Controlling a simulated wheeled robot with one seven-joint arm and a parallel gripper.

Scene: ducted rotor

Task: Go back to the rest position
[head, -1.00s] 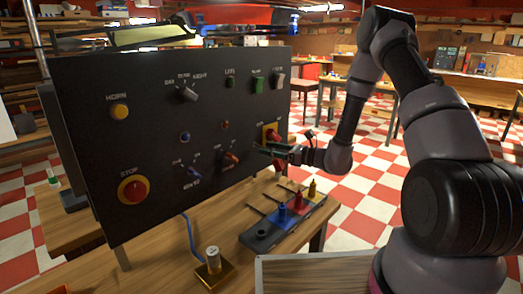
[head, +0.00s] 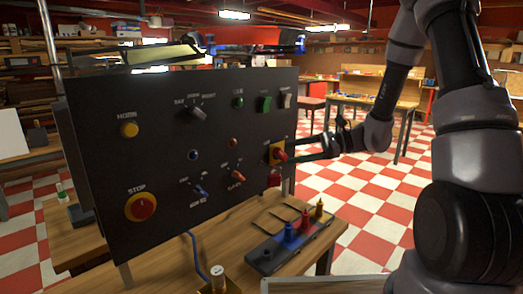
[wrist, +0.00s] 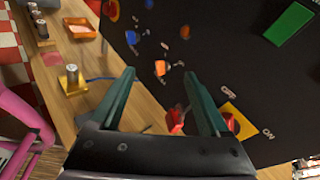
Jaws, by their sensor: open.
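My gripper (head: 312,150) is open and empty in the head view, at the right edge of the black control panel (head: 160,165). Its two green fingers (wrist: 160,80) point toward the panel in the wrist view, with nothing held between the tips. A red rotary switch on a yellow plate (head: 277,153) is close to the fingertips. In the wrist view this yellow plate (wrist: 240,121), marked OFF and ON, lies right of the right finger. A red part (wrist: 177,120) shows between the fingers nearer the palm. I cannot tell whether a finger touches the switch.
The wooden table (head: 215,250) below holds a dark tray (head: 262,257) with coloured pegs and a brass block with a metal cylinder (head: 218,278). The panel carries a red STOP button (head: 141,207) and several switches. Open checkered floor (head: 370,200) lies to the right.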

